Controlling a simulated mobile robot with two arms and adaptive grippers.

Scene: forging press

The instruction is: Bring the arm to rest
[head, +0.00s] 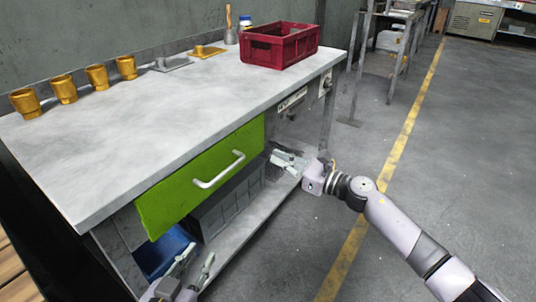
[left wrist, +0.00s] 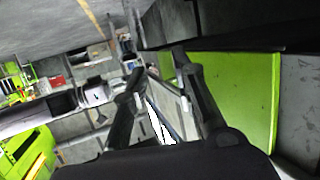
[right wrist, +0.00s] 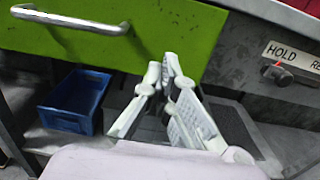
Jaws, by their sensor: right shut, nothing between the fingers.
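My right arm reaches in from the right in the head view. Its gripper (head: 284,158) is in front of the workbench (head: 165,110), below the tabletop and just right of the green drawer (head: 205,185). In the right wrist view this gripper (right wrist: 165,66) has its fingertips together with nothing between them. The drawer's silver handle (right wrist: 70,22) is up and to the left of it, apart from it. My left gripper (head: 200,262) is low at the bottom of the head view. In the left wrist view its fingers (left wrist: 160,65) are apart and empty, near the green drawer front (left wrist: 235,95).
A red crate (head: 278,46) and several brass cups (head: 97,77) stand on the bench. A blue bin (right wrist: 77,102) and a grey crate (head: 228,207) sit on the shelf below. Open floor (head: 450,150) with a yellow line lies to the right.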

